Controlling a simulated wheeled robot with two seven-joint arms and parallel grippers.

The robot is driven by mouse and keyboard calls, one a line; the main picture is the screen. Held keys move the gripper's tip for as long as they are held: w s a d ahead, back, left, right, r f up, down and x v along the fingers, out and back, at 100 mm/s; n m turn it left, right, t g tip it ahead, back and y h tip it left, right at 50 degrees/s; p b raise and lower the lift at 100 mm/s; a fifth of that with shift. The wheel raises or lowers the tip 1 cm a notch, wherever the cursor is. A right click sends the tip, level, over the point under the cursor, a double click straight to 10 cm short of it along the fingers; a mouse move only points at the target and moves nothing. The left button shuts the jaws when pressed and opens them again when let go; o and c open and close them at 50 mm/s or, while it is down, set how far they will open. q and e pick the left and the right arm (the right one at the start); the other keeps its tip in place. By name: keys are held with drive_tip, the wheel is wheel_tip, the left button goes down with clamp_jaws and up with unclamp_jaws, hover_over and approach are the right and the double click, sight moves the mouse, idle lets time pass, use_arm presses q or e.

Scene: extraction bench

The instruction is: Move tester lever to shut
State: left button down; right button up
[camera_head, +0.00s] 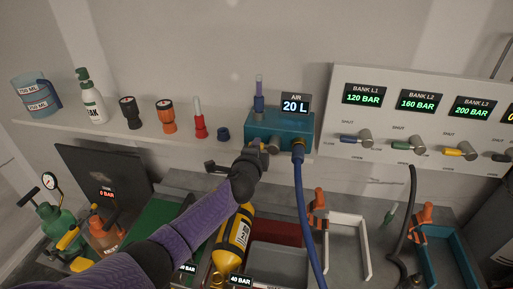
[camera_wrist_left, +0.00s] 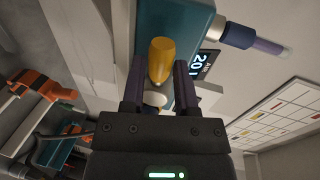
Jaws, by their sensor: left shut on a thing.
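The tester is a teal box (camera_head: 300,124) on the wall shelf, with an "AIR 20 L" display (camera_head: 294,105) on top and a blue hose (camera_head: 302,185) at its front right. Its body also shows in the left wrist view (camera_wrist_left: 195,18). My left gripper (camera_head: 266,149) is at the tester's front face. In the left wrist view the gripper (camera_wrist_left: 160,82) is shut on the yellow tester lever (camera_wrist_left: 162,58), which lies between its fingers. My gripper hides most of the lever in the head view. My right gripper is not in view.
Right of the tester, a wall panel (camera_head: 390,105) carries valves with coloured levers. Left on the shelf stand a bottle (camera_head: 91,100), torches (camera_head: 166,116) and a jug (camera_head: 36,95). Below are a yellow cylinder (camera_head: 233,240), a grey tray (camera_head: 275,262) and a white frame (camera_head: 364,250).

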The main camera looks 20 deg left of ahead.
use_arm(q)
drive_tip(key=shift+r+m, duration=0.15)
drive_tip(key=shift+m, duration=0.15)
idle(0.4)
drive_tip(key=shift+c, duration=1.8)
unclamp_jaws()
drive_tip(key=shift+s, duration=0.1)
drive_tip(key=p+v, duration=0.2)
drive_tip(key=v, duration=0.7)
drive_tip(key=shift+s+d, duration=0.2)
drive_tip(key=shift+s, duration=0.15)
drive_tip(key=shift+r, duration=0.1)
